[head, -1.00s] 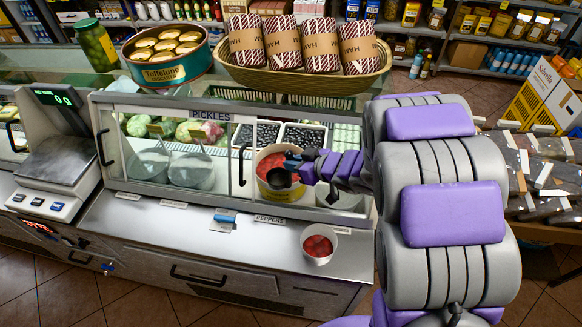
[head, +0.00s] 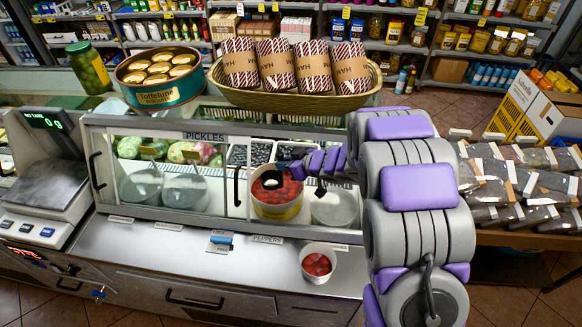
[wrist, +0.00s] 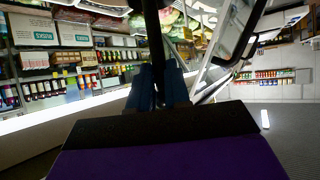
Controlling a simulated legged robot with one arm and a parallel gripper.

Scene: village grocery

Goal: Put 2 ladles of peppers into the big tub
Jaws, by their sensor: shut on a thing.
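A large container of red peppers (head: 277,210) with a yellowish band stands inside the glass pickle case, behind the open part of the front. My arm reaches in from the right, and my gripper (head: 297,170) is at the container's upper right rim. It is shut on a dark ladle (head: 268,181), whose bowl shows over the peppers; I cannot tell whether it holds any. In the wrist view the blue jaws (wrist: 158,88) close on the dark handle (wrist: 155,40). A white tub (head: 318,276) with red peppers in it stands on the steel counter, below and right of the container.
Grey pots (head: 187,193) stand behind the glass to the left, and another (head: 335,207) stands right of the peppers. A scale (head: 45,190) is at the far left. A basket of ham rolls (head: 290,98) and a tin (head: 160,80) sit on top. The counter's left part is mostly clear.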

